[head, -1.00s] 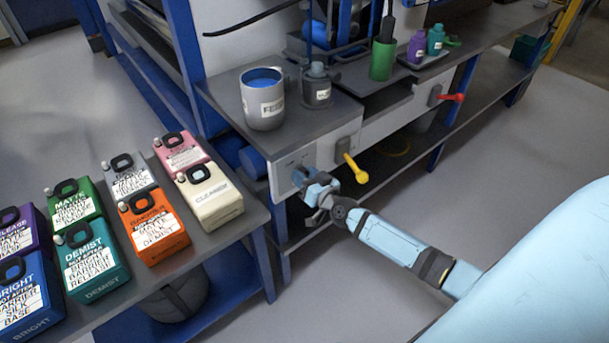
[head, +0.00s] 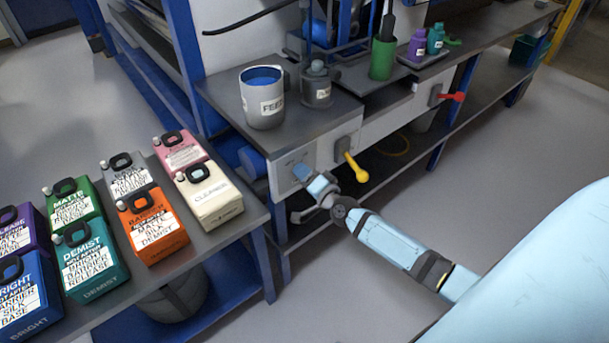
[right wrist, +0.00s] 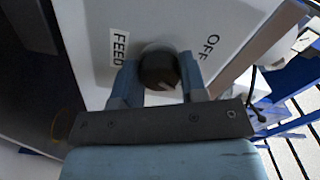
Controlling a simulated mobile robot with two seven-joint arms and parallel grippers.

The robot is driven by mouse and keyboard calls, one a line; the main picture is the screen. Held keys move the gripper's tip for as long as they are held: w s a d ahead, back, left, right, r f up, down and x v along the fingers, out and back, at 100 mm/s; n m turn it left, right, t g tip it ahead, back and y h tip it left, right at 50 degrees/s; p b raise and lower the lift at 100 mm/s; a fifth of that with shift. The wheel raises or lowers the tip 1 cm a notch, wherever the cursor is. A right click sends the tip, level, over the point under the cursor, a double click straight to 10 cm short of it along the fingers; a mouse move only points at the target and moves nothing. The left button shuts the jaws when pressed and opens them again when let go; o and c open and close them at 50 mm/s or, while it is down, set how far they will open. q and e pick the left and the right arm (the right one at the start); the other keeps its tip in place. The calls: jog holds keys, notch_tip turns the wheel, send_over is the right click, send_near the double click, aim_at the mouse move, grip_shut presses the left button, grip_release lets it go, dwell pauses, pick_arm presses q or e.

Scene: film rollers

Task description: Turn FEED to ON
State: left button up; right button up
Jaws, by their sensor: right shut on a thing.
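The FEED knob (right wrist: 158,68) is a dark round knob on a pale panel (right wrist: 100,20). In the right wrist view the FEED label (right wrist: 119,48) is left of it and the OFF label (right wrist: 210,46) is at its upper right. My right gripper (right wrist: 160,85) is shut on the knob, with a blue finger on each side. No ON label is readable, and I cannot tell where the knob points. In the head view my right gripper (head: 305,185) is at the left end of the bench front and hides the knob. My left gripper is not in view.
A yellow-handled switch (head: 351,167) is just right of the gripper, and a red-handled one (head: 452,96) farther right. Several labelled jugs, including a cream one (head: 210,196), fill the table at left.

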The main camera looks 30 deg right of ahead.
jog(key=shift+m, duration=0.6)
jog(key=o, duration=0.9)
pick_arm(q)
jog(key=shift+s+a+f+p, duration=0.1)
jog(key=shift+p, duration=0.35)
pick_arm(e)
jog(key=s, duration=0.9)
jog(key=s+d, duration=0.1)
jog(key=s, duration=0.3)
jog(key=shift+s, duration=0.4)
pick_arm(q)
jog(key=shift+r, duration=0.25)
